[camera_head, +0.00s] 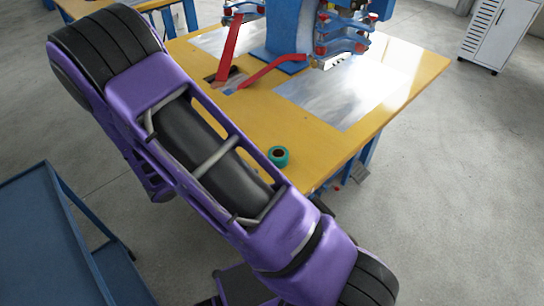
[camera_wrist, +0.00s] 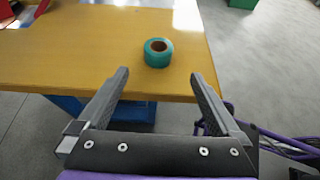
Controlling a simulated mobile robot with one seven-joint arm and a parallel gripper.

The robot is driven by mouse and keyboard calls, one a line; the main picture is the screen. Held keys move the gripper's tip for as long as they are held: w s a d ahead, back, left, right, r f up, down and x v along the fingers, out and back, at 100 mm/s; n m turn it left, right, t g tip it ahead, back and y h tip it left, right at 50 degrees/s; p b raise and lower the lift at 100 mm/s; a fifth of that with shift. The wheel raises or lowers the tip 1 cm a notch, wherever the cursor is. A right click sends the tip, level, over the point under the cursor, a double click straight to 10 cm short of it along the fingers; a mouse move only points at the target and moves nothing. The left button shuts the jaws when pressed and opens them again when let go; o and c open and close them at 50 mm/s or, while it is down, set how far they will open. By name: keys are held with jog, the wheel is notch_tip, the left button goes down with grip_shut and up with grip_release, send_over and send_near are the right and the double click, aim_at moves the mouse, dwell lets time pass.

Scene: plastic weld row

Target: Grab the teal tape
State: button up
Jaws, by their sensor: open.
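The teal tape (camera_head: 278,155) is a small roll lying flat on the yellow table (camera_head: 400,88), near its front edge. In the wrist view the teal tape (camera_wrist: 158,52) sits ahead of my gripper (camera_wrist: 160,82), roughly centred between the two fingers and beyond their tips. My gripper is open with nothing between its fingers. In the head view my purple arm crosses in front of the table and the gripper fingers cannot be made out.
A blue machine (camera_head: 290,35) with red levers (camera_head: 230,48) stands on the table behind the tape. A metal plate (camera_head: 335,95) lies to the right. A blue cart (camera_head: 45,240) is at lower left, and a white cabinet (camera_head: 500,35) is at top right. The tabletop around the tape is clear.

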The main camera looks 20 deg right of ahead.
aim_at(283, 153)
jog(key=x, duration=1.7)
jog(key=shift+w+d+f+b, duration=0.1)
jog(key=shift+d+f+b, duration=0.1)
jog(key=shift+b, duration=0.2)
jog(key=shift+a, duration=0.1)
jog(key=c, duration=1.2)
